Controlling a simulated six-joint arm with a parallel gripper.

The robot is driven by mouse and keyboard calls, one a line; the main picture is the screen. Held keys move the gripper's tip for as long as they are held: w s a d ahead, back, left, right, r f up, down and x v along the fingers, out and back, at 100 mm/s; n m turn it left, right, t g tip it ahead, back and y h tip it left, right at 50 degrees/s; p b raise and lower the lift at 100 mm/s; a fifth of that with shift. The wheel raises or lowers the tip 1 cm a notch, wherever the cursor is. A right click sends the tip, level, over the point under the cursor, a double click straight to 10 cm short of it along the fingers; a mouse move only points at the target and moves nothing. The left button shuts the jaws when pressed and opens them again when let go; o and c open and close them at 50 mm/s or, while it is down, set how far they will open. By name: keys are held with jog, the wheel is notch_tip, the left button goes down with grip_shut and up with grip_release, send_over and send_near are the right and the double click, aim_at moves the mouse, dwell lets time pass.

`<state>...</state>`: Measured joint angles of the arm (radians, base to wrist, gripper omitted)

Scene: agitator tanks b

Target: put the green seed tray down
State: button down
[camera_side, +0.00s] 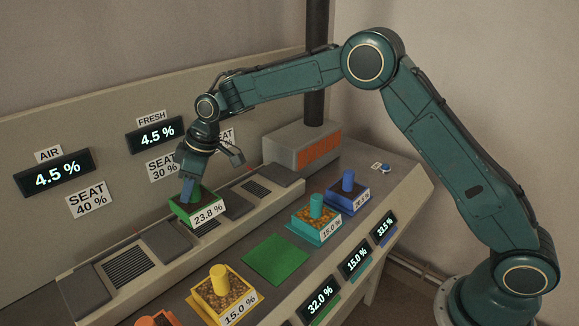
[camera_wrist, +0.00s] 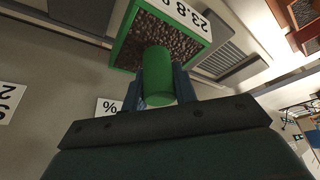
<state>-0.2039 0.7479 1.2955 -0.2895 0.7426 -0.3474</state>
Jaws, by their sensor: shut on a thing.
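The green seed tray (camera_side: 183,215) is a small square tray of dark brown seeds with a label reading 23.8 %. My gripper (camera_side: 188,188) is above it, pointing down, and shut on its upright green knob. In the wrist view the knob (camera_wrist: 158,75) stands between my fingers, and the tray's green rim (camera_wrist: 122,45) and seeds show beyond it. The tray is over the raised ledge with dark grilles. I cannot tell whether its underside touches the ledge. An empty green square (camera_side: 275,258) lies on the lower bench.
A yellow tray (camera_side: 222,303), a teal tray (camera_side: 315,229) and a blue tray (camera_side: 347,195) stand on the lower bench; an orange one (camera_side: 155,319) is cut off below. A grey box with an orange grille (camera_side: 300,150) stands behind. Wall displays (camera_side: 157,134) read 4.5 %.

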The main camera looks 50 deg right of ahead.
aim_at(192, 200)
jog(key=shift+f, duration=1.85)
jog(key=shift+f, duration=0.1)
jog(key=c, duration=1.1)
grip_release()
jog(key=v, duration=1)
jog(key=shift+d+r, duration=0.1)
jog(key=shift+r, duration=0.25)
jog(key=shift+v, duration=0.75)
jog(key=shift+s, duration=0.1)
